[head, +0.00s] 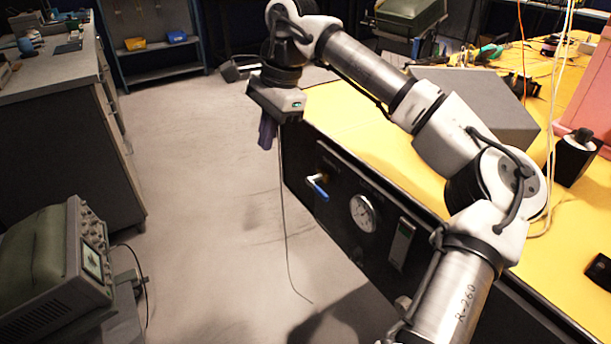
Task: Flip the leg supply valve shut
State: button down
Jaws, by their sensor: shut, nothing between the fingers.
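The leg supply valve (318,188) is on the dark front panel under the yellow-topped bench. It has a brass-coloured body and a blue lever that slants down to the right. My gripper (267,138) hangs pointing down, to the left of the valve and higher in the picture, apart from it. Its dark fingers are together with nothing seen between them. How far the gripper is from the panel in depth is hard to tell.
A round gauge (363,213) and a narrow light-faced fitting (402,241) sit right of the valve on the panel. A thin cable (284,220) hangs to the floor below my gripper. A grey oscilloscope (62,262) stands lower left. The floor between is open.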

aim_at(323, 191)
jog(key=w+d+r+m+h, duration=0.1)
jog(key=w+d+h, duration=0.1)
jog(key=d, duration=0.9)
jog(key=shift+w+r+t+h, duration=0.3)
jog(key=shift+r+h, duration=0.1)
jog(key=shift+h, duration=0.1)
notch_tip(323, 191, down, 14)
jog(key=shift+a, duration=0.1)
jog(key=shift+f, duration=0.15)
jog(key=b, duration=0.2)
jog(key=f+t+y+b, duration=0.1)
jog(key=shift+s+d+f+b, duration=0.25)
jog(key=shift+s+d+b, duration=0.05)
jog(key=shift+s+b, duration=0.1)
jog(key=shift+r, duration=0.1)
